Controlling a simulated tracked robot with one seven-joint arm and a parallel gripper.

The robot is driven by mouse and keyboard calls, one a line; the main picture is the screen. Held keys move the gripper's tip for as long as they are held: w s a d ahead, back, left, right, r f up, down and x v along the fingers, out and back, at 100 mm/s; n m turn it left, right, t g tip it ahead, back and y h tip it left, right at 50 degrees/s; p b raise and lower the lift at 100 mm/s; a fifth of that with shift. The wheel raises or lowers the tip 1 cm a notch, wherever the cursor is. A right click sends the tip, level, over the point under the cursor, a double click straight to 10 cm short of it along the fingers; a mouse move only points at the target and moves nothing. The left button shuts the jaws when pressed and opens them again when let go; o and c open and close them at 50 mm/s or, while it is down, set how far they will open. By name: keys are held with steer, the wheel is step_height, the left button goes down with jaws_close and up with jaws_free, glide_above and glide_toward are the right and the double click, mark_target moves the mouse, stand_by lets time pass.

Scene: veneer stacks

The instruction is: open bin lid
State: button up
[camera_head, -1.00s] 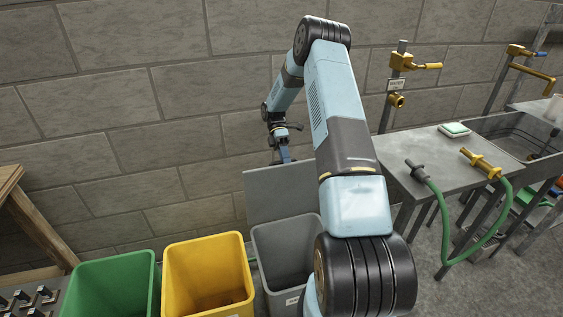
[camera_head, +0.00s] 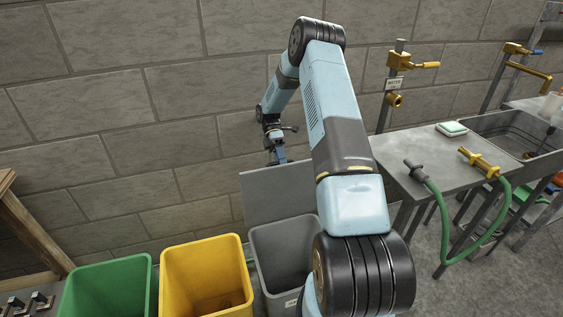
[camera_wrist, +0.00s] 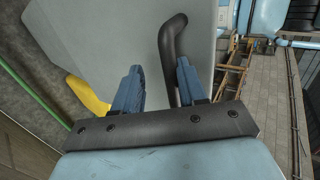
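The grey bin (camera_head: 279,252) stands open in the head view, right of the yellow bin. Its grey lid (camera_head: 277,192) is raised and stands roughly upright at the back of the bin. The lid's plain grey face (camera_wrist: 110,38) fills much of the upper wrist view. My gripper (camera_head: 278,155) is at the lid's upper edge. In the wrist view its two blue fingers (camera_wrist: 159,68) are apart. A dark curved handle (camera_wrist: 168,48) runs through the gap, close to the right finger and clear of the left one. Contact with the right finger cannot be told.
A yellow bin (camera_head: 207,272) and a green bin (camera_head: 105,285) stand left of the grey bin. A metal bench (camera_head: 425,165) with a green hose (camera_head: 480,238) and a sink is on the right. A block wall (camera_head: 150,90) rises close behind the lid.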

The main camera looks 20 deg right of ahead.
steer(key=shift+r, duration=0.2)
steer(key=s+a+r, duration=0.2)
steer(key=s+r, duration=1)
steer(key=s, duration=0.1)
steer(key=shift+s+r, duration=0.3)
steer(key=shift+s, duration=0.05)
steer(key=shift+a, duration=0.1)
steer(key=s+a+r+m+t+h, duration=0.1)
steer(key=s+a+r+m+t, duration=0.25)
steer(key=r, duration=0.45)
steer(key=s+a+r+m+t+h, duration=0.1)
steer(key=s+a+r+m+t, duration=0.15)
steer(key=r+m+t, duration=0.4)
steer(key=s+a+r+m+t, duration=0.3)
steer(key=s+r+m+t, duration=0.3)
steer(key=s+r, duration=0.4)
steer(key=s, duration=0.2)
steer(key=shift+s+a+r+m+t+y, duration=0.2)
steer(key=shift+s+m+t+y, duration=0.1)
steer(key=shift+t, duration=0.1)
